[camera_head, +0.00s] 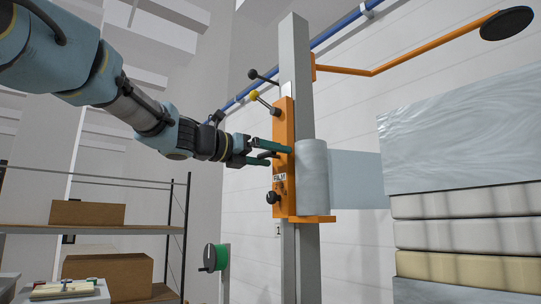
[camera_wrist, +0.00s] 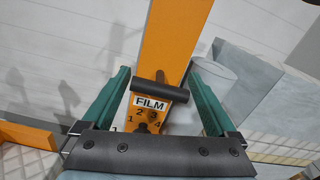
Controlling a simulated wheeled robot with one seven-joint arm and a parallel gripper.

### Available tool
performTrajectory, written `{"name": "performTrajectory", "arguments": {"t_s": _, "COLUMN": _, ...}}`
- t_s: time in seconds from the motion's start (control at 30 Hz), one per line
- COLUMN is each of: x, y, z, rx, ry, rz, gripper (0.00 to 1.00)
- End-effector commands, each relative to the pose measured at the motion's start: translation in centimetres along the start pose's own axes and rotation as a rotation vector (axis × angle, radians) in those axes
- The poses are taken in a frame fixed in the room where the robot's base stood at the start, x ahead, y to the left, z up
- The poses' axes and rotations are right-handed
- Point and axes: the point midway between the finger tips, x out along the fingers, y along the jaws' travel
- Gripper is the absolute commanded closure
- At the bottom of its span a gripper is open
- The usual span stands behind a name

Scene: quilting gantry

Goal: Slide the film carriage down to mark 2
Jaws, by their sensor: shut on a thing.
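The film carriage (camera_head: 284,120) is an orange plate on a tall grey mast (camera_head: 297,60), with a pale film roll (camera_head: 314,175) at its right. It also shows in the wrist view (camera_wrist: 170,45), with a FILM label (camera_wrist: 151,103) and a black knob below, ringed by numbers 1 to 4. A dark bar handle (camera_wrist: 160,92) crosses the plate. A yellow-tipped lever (camera_head: 263,100) sits above my gripper. A small mark 1 (camera_head: 277,230) shows on the mast below the carriage. I cannot make out mark 2.
A film sheet (camera_head: 355,180) stretches from the roll to a tall stack of padded layers (camera_head: 470,235) at right. An orange arm with a black disc (camera_head: 507,23) reaches overhead.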

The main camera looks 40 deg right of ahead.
Motion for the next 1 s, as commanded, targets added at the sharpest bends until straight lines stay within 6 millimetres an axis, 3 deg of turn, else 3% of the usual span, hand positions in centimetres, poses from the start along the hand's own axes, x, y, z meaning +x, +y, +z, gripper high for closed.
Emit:
{"name": "performTrajectory", "arguments": {"t_s": 0.03, "x": 0.0, "y": 0.4, "z": -1.8, "rx": -0.001, "ry": 0.002, "rz": 0.001, "gripper": 1.0}}
{"name": "performTrajectory", "arguments": {"t_s": 0.5, "x": 0.0, "y": 2.2, "z": -10.9, "rx": 0.001, "ry": 0.003, "rz": 0.001, "gripper": 1.0}}
{"name": "performTrajectory", "arguments": {"t_s": 0.7, "x": 0.0, "y": 2.5, "z": -12.1, "rx": 0.002, "ry": 0.003, "rz": 0.001, "gripper": 1.0}}
{"name": "performTrajectory", "arguments": {"t_s": 1.0, "x": 0.0, "y": 2.5, "z": -11.9, "rx": 0.002, "ry": 0.002, "rz": 0.001, "gripper": 1.0}}
